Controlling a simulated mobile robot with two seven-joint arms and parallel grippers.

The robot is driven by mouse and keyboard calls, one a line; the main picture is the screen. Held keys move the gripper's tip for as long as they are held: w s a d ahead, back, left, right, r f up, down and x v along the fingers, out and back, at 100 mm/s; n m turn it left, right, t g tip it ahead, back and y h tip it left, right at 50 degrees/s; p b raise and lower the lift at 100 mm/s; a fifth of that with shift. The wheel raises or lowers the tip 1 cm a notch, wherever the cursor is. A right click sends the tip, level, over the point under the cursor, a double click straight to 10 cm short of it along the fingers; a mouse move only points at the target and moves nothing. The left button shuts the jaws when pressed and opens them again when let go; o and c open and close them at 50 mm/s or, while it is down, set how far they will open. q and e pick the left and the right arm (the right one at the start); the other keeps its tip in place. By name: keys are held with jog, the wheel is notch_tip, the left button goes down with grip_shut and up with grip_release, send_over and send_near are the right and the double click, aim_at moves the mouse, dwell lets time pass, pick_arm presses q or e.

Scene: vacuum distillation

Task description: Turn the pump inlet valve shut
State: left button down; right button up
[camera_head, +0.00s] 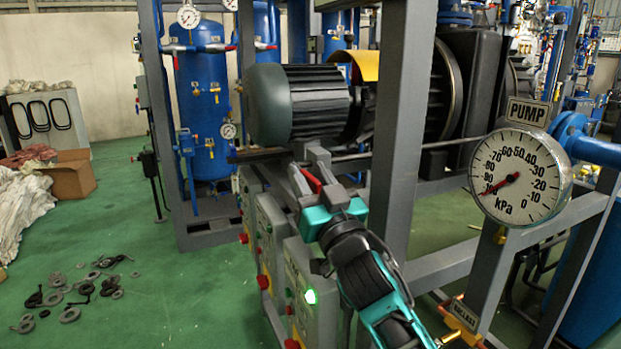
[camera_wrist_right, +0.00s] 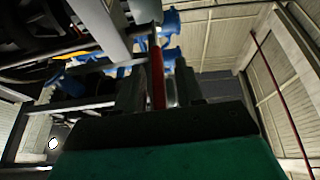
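A red lever handle (camera_head: 312,181), seemingly the pump inlet valve's, lies between the fingers of my right gripper (camera_head: 312,172) in the head view, below the motor. In the right wrist view the red bar (camera_wrist_right: 157,75) runs between the dark fingertips (camera_wrist_right: 158,92), closer to the left one. A gap shows on its right side, so the fingers look open around it. The valve body is hidden behind the gripper. The round PUMP gauge (camera_head: 520,176) is at the right, its red needle near the -90 to -100 end. My left gripper is not in view.
A grey frame post (camera_head: 402,120) stands just right of my right gripper. The dark green motor (camera_head: 297,104) is above it. Loose rings (camera_head: 70,314) lie on the green floor at left.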

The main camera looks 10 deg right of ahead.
aim_at(306, 172)
jog(key=shift+c, duration=0.3)
grip_shut()
jog(key=r+g+p, duration=0.1)
jog(key=p, duration=0.4)
jog(key=shift+r+h, duration=0.3)
jog(key=shift+r, duration=0.05)
jog(key=shift+w+r+g+p, duration=0.1)
jog(key=shift+g+p, duration=0.4)
jog(key=shift+p, duration=0.05)
jog(key=shift+w+r+g, duration=0.1)
jog(key=shift+r+g, duration=0.15)
jog(key=shift+g, duration=0.25)
jog(key=shift+w+a+r+g+h, duration=0.15)
jog(key=shift+w+r+g+h, duration=0.25)
jog(key=shift+g, duration=0.55)
jog(key=shift+w+a+r+g+h, duration=0.2)
jog(key=shift+r+g+h, duration=0.3)
jog(key=shift+g, duration=0.45)
jog(key=shift+r, duration=0.1)
